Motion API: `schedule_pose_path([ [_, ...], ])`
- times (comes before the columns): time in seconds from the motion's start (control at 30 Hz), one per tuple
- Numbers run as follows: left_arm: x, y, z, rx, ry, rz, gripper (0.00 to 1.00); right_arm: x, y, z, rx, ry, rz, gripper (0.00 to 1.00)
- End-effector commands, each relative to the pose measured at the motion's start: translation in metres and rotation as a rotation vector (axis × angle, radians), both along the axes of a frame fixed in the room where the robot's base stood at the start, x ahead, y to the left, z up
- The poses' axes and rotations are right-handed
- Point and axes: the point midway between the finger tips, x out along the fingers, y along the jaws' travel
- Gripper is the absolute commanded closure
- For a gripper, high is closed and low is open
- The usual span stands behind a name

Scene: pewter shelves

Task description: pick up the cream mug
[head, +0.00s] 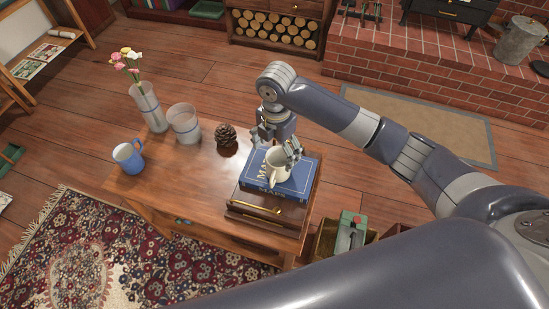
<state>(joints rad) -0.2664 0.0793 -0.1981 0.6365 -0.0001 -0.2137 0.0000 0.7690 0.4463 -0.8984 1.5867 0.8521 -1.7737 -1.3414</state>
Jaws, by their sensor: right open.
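The cream mug (279,166) stands upright on a blue book (290,182), which lies on a brown wooden box (257,206) on the table. Its handle points toward the front left. My right gripper (277,148) is open at the mug, with one finger on the far left side and one at the right of its rim. I cannot tell whether the fingers touch it. My left gripper is not in view.
The front left tabletop is clear. A brick hearth (420,75) is behind.

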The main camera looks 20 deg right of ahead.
Motion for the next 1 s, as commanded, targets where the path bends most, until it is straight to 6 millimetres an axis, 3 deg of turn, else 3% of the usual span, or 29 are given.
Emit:
schedule_pose_path([
  [0.2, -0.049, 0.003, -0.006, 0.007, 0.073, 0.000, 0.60, 0.000, 0.000, -0.033, 0.000, 0.001, -0.001, 0.18],
  [0.33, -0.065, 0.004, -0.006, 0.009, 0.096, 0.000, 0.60, 0.000, 0.000, -0.041, 0.001, 0.001, -0.001, 0.18],
  [0.47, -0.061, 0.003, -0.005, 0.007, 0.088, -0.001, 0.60, 0.001, -0.002, -0.058, -0.001, 0.003, -0.001, 0.18],
  [0.73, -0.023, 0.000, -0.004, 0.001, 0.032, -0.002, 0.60, 0.003, -0.004, -0.090, -0.001, 0.000, -0.001, 0.18],
  [0.97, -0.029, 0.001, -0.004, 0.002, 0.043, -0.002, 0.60, 0.003, -0.004, -0.091, 0.000, -0.001, -0.001, 0.18],
  [1.0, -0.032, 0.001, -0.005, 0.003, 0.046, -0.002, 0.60, 0.003, -0.004, -0.091, 0.000, -0.001, -0.001, 0.23],
])
